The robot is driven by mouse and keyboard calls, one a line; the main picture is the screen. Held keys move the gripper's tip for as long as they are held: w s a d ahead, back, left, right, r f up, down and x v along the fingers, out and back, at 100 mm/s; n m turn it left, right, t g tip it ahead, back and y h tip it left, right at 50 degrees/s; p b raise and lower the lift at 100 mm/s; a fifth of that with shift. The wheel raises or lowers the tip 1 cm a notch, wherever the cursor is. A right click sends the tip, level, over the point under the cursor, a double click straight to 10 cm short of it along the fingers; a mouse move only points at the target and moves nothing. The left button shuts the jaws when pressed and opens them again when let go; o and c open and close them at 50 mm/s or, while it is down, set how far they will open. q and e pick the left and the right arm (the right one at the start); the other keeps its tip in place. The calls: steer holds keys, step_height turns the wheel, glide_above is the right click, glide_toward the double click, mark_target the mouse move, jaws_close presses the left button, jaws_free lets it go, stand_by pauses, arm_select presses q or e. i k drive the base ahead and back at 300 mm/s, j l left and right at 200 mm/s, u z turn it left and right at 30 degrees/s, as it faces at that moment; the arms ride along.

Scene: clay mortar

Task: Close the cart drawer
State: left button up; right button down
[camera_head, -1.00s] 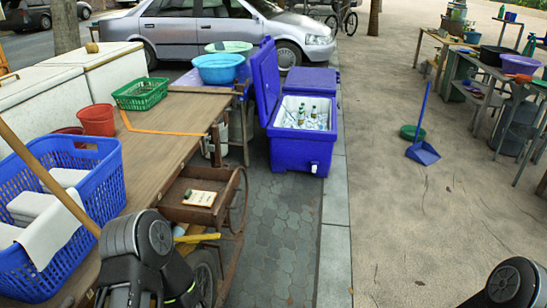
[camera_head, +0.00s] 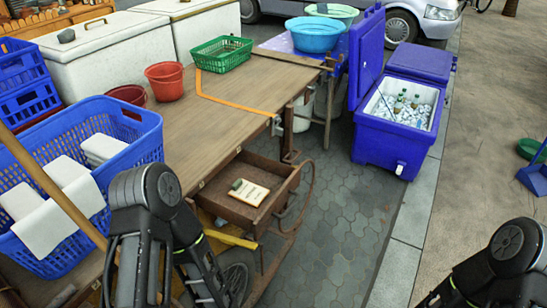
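The wooden cart (camera_head: 225,105) runs from the lower left toward the upper middle. Its brown drawer (camera_head: 233,210) is pulled out from the cart's right side, and its open top shows. A small cream notepad or booklet (camera_head: 250,192) with a dark item on it lies inside the drawer. My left arm comes up from the bottom, just left of the drawer, and covers part of the cart's side. My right arm shows at the lower right, well apart from the drawer. Neither gripper shows in the frame.
A curved metal rail (camera_head: 304,195) and wheel are beside the drawer. An open blue cooler (camera_head: 387,145) stands further right. Paving (camera_head: 335,220) between is clear.

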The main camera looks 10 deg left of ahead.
mark_target(282, 179)
steer(key=i+l+u, duration=0.2)
steer(key=u, duration=0.15)
steer(key=i+l+u, duration=0.55)
steer(key=u, duration=0.2)
